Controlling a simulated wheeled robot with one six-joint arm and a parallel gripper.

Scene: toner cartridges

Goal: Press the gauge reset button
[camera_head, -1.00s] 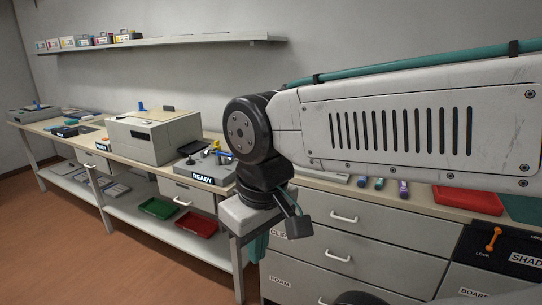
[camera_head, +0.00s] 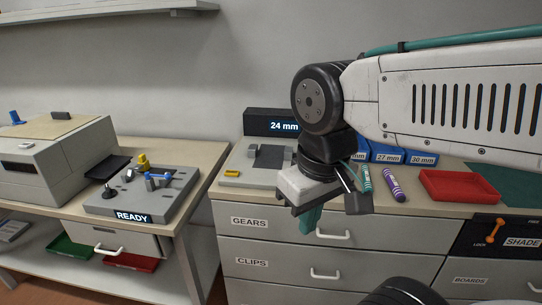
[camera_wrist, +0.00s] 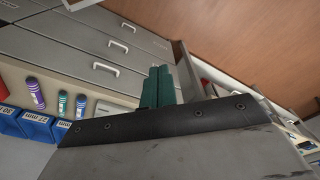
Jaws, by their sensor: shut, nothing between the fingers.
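The gauge (camera_head: 258,167) is a light grey device on the drawer counter, with a black display (camera_head: 270,123) reading "24 mm" behind it. A small yellow button (camera_head: 232,173) sits at its front left; it looks like the reset button, though I see no label. My gripper (camera_head: 310,222) hangs in front of the counter, to the right of the gauge and apart from the button. Its teal fingers are together and empty, as the wrist view also shows (camera_wrist: 158,85). My wrist hides the gauge's right side. The wrist view does not show the gauge.
Blue bins (camera_head: 388,152), purple-banded tube (camera_head: 393,184) and red tray (camera_head: 462,186) stand on the counter to the right. A lower bench at left holds a grey fixture with a "READY" display (camera_head: 132,217) and a beige machine (camera_head: 55,165). A gap separates bench and counter.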

